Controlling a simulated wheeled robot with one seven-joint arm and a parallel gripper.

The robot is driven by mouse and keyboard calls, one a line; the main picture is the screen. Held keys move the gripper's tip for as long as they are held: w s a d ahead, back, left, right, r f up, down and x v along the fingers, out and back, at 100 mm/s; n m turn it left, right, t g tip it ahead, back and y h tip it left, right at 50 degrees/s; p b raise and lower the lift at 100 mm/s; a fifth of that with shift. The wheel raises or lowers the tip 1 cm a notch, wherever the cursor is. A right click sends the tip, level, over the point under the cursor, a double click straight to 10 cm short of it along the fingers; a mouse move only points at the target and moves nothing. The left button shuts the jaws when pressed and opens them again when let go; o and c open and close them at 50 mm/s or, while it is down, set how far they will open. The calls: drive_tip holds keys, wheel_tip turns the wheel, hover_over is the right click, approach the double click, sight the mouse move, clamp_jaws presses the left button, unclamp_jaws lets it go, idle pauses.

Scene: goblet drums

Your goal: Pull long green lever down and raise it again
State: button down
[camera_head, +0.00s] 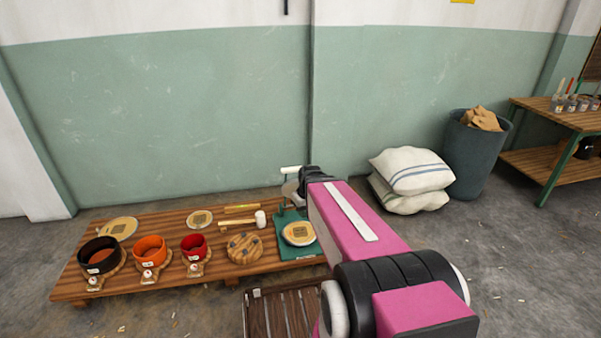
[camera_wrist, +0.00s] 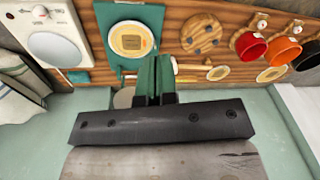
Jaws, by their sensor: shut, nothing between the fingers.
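A green stand (camera_head: 282,224) with a round pale disc (camera_head: 299,233) on its base is at the right end of the low wooden platform. It shows upper left of centre in the wrist view (camera_wrist: 113,17). A white grip (camera_head: 291,170) and a grey rounded part stand above it. My gripper (camera_head: 305,184) is shut and empty, beside the stand's upper part. My arm hides part of the stand.
The platform (camera_head: 70,285) also holds a black pot (camera_head: 98,256), orange pot (camera_head: 149,249), red pot (camera_head: 194,246), mallet (camera_head: 260,219) and round wooden board (camera_head: 245,248). Sacks (camera_head: 410,180) and a bin (camera_head: 476,155) stand right. A white dial-faced device (camera_wrist: 55,50) shows in the wrist view.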

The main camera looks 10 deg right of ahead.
drive_tip(key=w+d+r+n+t+y, duration=0.15)
drive_tip(key=w+d+n, duration=0.25)
drive_tip(key=w, duration=0.4)
drive_tip(key=w+d+r+n+t+y, duration=0.1)
drive_tip(key=w+d+r+n+t, duration=0.15)
drive_tip(key=w+n, duration=0.4)
drive_tip(key=w+d+r+n+t+y, duration=0.15)
drive_tip(key=w+d, duration=0.25)
drive_tip(key=w, duration=0.5)
drive_tip(key=w+a+f+n, duration=0.1)
drive_tip(key=w+a+f, duration=0.3)
drive_tip(key=w+f, duration=0.4)
drive_tip(key=shift+w, duration=0.4)
drive_tip(key=shift+g, duration=0.25)
